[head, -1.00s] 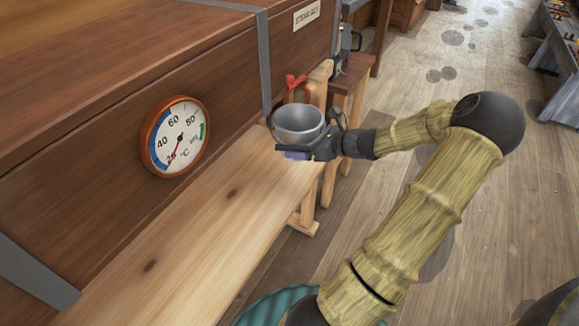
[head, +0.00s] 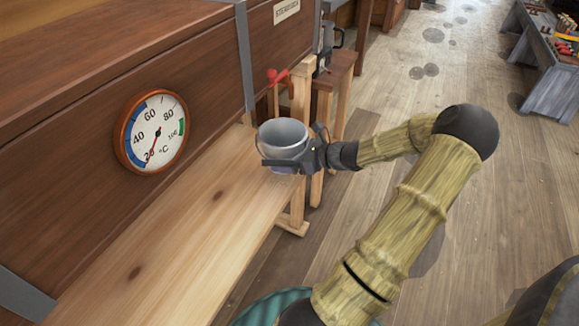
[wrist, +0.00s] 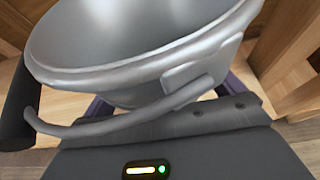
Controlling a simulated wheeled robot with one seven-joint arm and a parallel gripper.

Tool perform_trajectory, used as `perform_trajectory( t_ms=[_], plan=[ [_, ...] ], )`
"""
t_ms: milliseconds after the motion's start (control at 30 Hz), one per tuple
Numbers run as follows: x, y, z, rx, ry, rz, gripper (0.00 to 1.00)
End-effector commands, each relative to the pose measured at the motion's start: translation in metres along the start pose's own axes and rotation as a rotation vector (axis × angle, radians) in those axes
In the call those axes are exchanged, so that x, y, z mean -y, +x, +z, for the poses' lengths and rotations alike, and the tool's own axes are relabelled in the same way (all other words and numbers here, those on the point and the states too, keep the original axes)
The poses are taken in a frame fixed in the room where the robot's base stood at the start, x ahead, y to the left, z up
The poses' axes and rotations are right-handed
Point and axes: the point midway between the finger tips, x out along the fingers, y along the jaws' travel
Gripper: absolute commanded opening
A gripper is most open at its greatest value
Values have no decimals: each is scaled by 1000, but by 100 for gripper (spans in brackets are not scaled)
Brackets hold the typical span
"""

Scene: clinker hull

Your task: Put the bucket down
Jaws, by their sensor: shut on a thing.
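The grey metal bucket (head: 284,134) is upright at the far end of the pale wooden bench (head: 190,215). My gripper (head: 290,160) is shut on the bucket from its right side. In the wrist view the bucket (wrist: 140,45) fills the upper part, with its handle hanging down across its near side. The underside of the bucket is hidden by my gripper, so I cannot tell whether it touches the bench or is held just above it.
A dark wooden chest with a round temperature dial (head: 152,132) rises along the bench's left side. A red valve handle (head: 278,76) sits just behind the bucket. A wooden stool (head: 334,75) with a metal jug stands beyond. The near bench top is clear.

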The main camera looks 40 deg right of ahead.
Motion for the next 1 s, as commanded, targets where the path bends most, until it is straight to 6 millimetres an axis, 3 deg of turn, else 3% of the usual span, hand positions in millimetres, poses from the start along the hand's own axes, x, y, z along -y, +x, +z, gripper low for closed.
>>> perform_trajectory(
  t_ms=[167, 400, 667, 700, 1000],
  plan=[
    [0, 2, -4, 1, 1, 0, 64],
    [0, 14, -33, 2, 3, 1, 64],
    [0, 14, -35, 0, 2, -1, 64],
    [0, 13, -36, -1, 2, -2, 100],
    [2, 9, -35, -1, 4, -6, 100]
  ],
)
